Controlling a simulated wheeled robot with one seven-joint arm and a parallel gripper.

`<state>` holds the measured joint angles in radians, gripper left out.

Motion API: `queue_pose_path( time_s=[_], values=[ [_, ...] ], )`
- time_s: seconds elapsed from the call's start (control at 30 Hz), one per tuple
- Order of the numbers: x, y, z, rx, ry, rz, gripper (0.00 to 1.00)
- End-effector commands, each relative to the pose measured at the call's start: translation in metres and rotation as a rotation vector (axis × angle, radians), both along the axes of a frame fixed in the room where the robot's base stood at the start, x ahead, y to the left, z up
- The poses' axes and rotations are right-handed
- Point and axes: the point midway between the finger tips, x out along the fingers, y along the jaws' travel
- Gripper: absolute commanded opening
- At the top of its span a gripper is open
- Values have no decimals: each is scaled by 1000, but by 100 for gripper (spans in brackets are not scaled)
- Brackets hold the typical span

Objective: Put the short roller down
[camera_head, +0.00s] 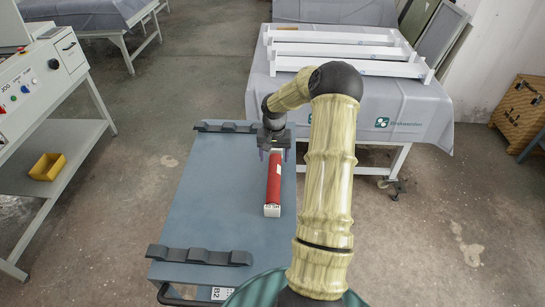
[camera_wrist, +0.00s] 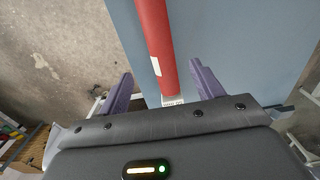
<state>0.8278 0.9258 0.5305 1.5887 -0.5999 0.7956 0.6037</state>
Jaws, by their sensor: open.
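The short roller (camera_head: 274,180) is a red cylinder with white ends. It lies lengthwise on the right part of the blue-grey cart top (camera_head: 215,205) in the head view. In the wrist view the red roller (camera_wrist: 155,45) runs away from between the fingers. My gripper (camera_head: 275,153) is at the roller's far end, with its purple fingers spread on either side. In the wrist view my gripper (camera_wrist: 160,85) shows a clear gap between each finger and the roller. The roller's far end is partly hidden by the gripper in the head view.
Dark cradle blocks stand on the cart at the far edge (camera_head: 228,127) and near edge (camera_head: 200,256). A cloth-covered table (camera_head: 405,135) with white rails (camera_head: 345,52) stands behind. A control panel (camera_head: 35,85) and a shelf with a yellow bin (camera_head: 47,166) are at left.

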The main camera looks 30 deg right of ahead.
Motion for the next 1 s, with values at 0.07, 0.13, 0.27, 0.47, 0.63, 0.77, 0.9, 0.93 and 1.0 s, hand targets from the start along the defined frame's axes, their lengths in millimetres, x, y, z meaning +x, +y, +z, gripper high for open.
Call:
queue_pose_path(
  time_s=[0.07, 0.13, 0.27, 0.47, 0.63, 0.77, 0.9, 0.93, 1.0],
  values=[
    [0, 4, 2, -1, 0, 11, 66],
    [0, 15, 8, -7, -1, 39, 66],
    [-5, 53, 28, -23, -3, 137, 66],
    [-35, 127, 68, -55, -19, 321, 66],
    [-74, 179, 99, -76, -56, 444, 66],
    [-109, 212, 118, -85, -101, 521, 66],
    [-150, 240, 134, -86, -159, 589, 66],
    [-159, 245, 136, -86, -171, 601, 66],
    [-175, 253, 140, -82, -197, 622, 66]
  ],
)
